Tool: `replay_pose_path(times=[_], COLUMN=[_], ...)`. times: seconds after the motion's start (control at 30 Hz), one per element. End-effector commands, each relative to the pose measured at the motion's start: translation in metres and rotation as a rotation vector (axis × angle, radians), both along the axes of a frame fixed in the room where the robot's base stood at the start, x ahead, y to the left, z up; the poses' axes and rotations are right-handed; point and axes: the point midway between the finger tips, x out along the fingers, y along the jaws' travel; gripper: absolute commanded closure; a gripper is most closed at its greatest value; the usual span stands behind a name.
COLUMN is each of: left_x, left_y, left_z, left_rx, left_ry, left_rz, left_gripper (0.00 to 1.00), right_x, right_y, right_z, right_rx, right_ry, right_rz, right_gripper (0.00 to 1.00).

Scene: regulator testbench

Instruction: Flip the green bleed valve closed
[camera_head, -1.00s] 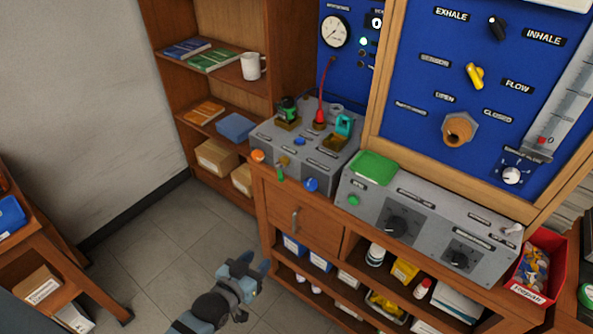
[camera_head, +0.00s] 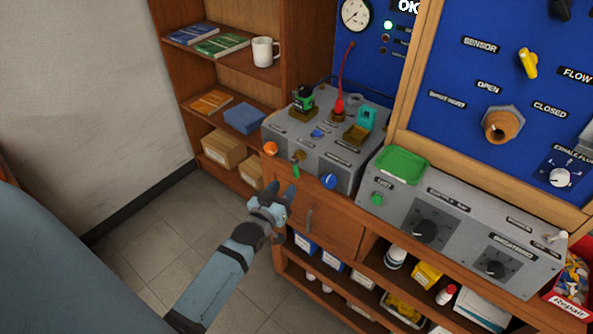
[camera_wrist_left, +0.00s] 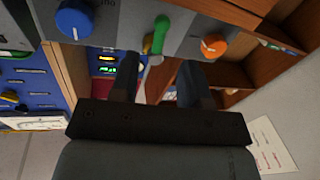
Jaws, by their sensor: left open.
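The green bleed valve handle (camera_head: 296,171) is a small lever hanging below a brass fitting (camera_head: 298,156) on the front of the grey test box (camera_head: 343,172). In the left wrist view the green handle (camera_wrist_left: 160,34) stands just beyond the fingertips, roughly in line with the gap between them. My left gripper (camera_head: 281,190) is open and empty, below and slightly left of the handle in the head view. Its two fingers also show in the left wrist view (camera_wrist_left: 160,75), apart from the handle. My right gripper does not show.
An orange knob (camera_head: 270,148) and a blue knob (camera_head: 328,181) flank the valve on the box front. The wooden drawer (camera_head: 325,226) lies just below and right of the gripper. Shelves with books and boxes stand behind. Open floor (camera_head: 150,240) lies to the left.

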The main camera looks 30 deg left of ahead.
Motion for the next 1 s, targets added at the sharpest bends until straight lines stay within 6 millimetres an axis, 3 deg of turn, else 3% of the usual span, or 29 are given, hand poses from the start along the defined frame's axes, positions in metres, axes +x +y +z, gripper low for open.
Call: replay_pose_path(times=[0.2,0.4,0.8,1.0], left_x=[0.046,0.071,0.078,0.078], left_y=[0.005,0.008,0.009,0.009], left_z=[0.001,0.0,0.0,0.0], left_rx=[0.0,-0.001,0.0,0.0], left_ry=[0.0,0.001,0.001,0.002], left_rz=[0.0,0.0,0.0,0.0], left_gripper=[0.58,0.58,0.58,1.0], right_x=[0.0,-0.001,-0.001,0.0], right_y=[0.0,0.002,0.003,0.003], right_z=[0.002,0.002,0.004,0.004], right_rx=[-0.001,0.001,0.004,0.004], right_ry=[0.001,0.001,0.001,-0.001], right_rz=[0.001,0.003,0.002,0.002], right_gripper=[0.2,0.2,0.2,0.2])
